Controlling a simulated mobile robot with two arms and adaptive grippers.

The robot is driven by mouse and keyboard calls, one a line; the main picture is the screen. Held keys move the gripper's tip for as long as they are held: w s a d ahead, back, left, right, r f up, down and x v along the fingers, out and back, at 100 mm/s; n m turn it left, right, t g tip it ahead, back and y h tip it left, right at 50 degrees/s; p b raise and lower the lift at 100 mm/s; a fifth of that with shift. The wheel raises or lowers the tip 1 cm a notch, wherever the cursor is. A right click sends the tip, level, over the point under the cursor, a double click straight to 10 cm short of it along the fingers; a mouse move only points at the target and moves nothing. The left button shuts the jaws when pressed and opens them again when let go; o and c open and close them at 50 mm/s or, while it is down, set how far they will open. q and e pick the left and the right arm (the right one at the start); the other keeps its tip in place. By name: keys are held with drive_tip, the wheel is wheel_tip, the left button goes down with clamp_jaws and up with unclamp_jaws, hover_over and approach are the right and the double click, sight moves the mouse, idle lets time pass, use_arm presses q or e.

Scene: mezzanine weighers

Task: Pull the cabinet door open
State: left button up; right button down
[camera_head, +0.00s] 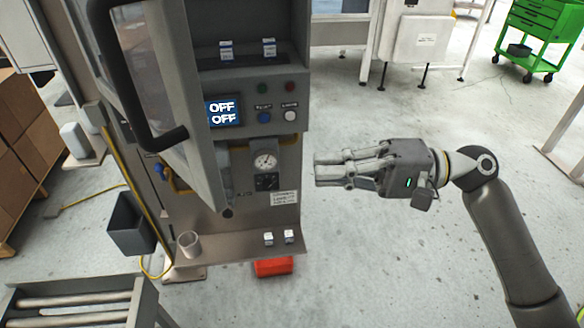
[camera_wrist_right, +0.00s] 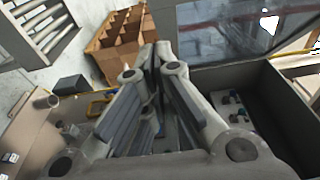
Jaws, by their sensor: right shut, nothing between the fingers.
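The cabinet door (camera_head: 178,75) is a grey framed panel with a window and a long black handle (camera_head: 117,85). In the head view it stands swung out at an angle on the left of the cabinet (camera_head: 290,75), leaving the display and buttons exposed. My right gripper (camera_head: 318,170) is shut and empty, pointing left, to the right of the door and apart from the handle. In the right wrist view, the closed fingers (camera_wrist_right: 155,62) are in the middle, and what looks like the door's glass (camera_wrist_right: 245,28) is beyond them. My left gripper is not in view.
A shelf (camera_head: 225,250) with a cup (camera_head: 189,244) juts out below the gauge (camera_head: 265,161). A dark bin (camera_head: 130,225) hangs at the lower left. A roller conveyor (camera_head: 75,300) fills the lower left corner.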

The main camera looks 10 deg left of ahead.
drive_tip(key=s+a+p, duration=0.4)
drive_tip(key=a+p, duration=0.1)
drive_tip(key=a, duration=0.7)
drive_tip(key=shift+s+p, duration=0.15)
drive_tip(key=shift+p, duration=0.2)
